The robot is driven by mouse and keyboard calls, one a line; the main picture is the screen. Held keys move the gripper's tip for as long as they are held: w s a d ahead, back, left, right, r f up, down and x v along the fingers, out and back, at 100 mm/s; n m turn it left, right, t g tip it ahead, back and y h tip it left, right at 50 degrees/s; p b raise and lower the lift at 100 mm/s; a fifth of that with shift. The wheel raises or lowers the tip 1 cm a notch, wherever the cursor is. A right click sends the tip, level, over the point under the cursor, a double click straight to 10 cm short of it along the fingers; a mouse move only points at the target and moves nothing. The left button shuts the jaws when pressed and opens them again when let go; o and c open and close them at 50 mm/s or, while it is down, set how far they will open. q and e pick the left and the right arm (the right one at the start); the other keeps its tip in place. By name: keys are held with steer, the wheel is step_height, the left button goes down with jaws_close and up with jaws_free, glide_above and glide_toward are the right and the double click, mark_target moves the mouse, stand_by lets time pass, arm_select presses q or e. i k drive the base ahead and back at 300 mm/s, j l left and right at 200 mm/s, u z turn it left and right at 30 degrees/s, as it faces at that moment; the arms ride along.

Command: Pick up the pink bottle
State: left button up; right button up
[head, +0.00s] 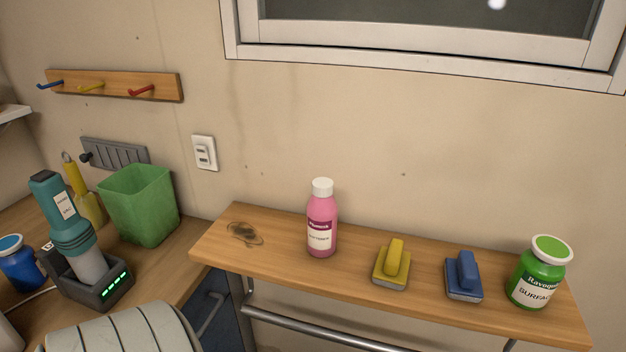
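The pink bottle (321,222) stands upright on the wooden shelf (285,256), left of the shelf's middle.
On the shelf right of the bottle are a yellow scrubber (392,262), a blue scrubber (464,276) and a green jar (539,273). A rail (330,333) runs below the shelf. A green bin (139,205), teal device (67,225) and blue jar (18,265) crowd the left counter.

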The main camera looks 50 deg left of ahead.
mark_target(322, 207)
steer(key=u, duration=1.4)
steer(key=k+l+u, duration=0.2)
steer(key=i+l, duration=0.1)
